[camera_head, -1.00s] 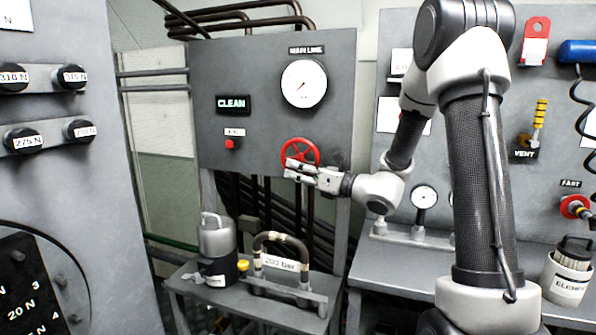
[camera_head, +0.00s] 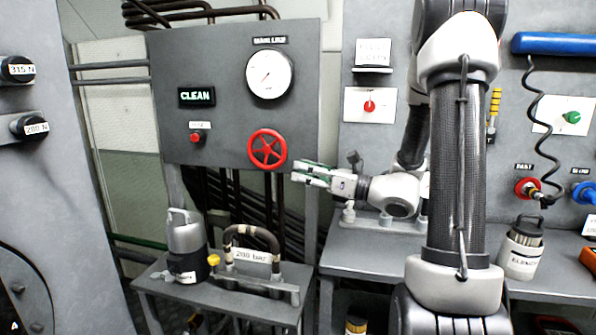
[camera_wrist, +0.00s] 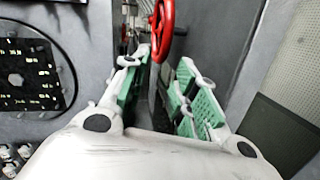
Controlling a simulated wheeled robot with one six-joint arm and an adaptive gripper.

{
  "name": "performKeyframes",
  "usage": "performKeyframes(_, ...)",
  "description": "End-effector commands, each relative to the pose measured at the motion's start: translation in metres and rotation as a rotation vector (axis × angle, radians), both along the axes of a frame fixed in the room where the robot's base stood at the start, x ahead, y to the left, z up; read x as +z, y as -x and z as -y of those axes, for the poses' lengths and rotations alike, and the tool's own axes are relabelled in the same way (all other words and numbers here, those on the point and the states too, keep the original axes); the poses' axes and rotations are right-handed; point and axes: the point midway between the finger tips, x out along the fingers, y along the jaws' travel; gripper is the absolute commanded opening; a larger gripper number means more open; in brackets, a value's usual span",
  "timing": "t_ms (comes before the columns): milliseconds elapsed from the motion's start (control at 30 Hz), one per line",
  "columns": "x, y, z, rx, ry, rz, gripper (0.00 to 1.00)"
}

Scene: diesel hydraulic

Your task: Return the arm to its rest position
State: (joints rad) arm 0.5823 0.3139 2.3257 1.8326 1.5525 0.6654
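My gripper (camera_head: 306,173) is in the middle of the head view, with its fingers pointing left. The wrist view shows its green-padded fingers (camera_wrist: 163,75) spread apart with nothing between them, so it is open and empty. The red handwheel (camera_head: 267,149) on the grey panel is just left of and above the fingertips in the head view. A gap shows between them there. In the wrist view the wheel (camera_wrist: 161,28) stands beyond the fingertips. My arm is bent, its upper part running beyond the top of the head view.
A grey panel (camera_head: 225,70) carries a gauge (camera_head: 270,74), a "CLEAN" sign (camera_head: 197,96) and a red button (camera_head: 196,138). A low bench (camera_head: 160,288) below holds a metal canister (camera_head: 185,240) and a hose fitting (camera_head: 250,255). A grey worktop (camera_head: 365,258) lies under my gripper.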

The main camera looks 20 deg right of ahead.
Motion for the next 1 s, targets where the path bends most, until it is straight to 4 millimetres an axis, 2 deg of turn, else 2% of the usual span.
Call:
performKeyframes(400, 0.0, 0.0, 0.0, -0.003, 0.015, 0.011, 0.29)
performKeyframes(467, -0.008, 0.001, 0.0, -0.002, 0.073, 0.022, 0.29)
performKeyframes(533, -0.028, 0.016, -0.007, 0.056, 0.175, 0.013, 0.29)
performKeyframes(567, -0.039, 0.025, -0.011, 0.092, 0.225, 0.006, 0.29)
performKeyframes(667, -0.074, 0.073, -0.021, 0.264, 0.438, 0.007, 0.29)
performKeyframes(767, -0.097, 0.134, -0.024, 0.503, 0.713, 0.075, 0.29)
performKeyframes(833, -0.107, 0.174, -0.017, 0.691, 0.924, 0.157, 0.29)
performKeyframes(900, -0.112, 0.209, 0.0, 0.889, 1.149, 0.265, 0.29)
performKeyframes(1000, -0.107, 0.24, 0.035, 1.153, 1.457, 0.438, 0.29)
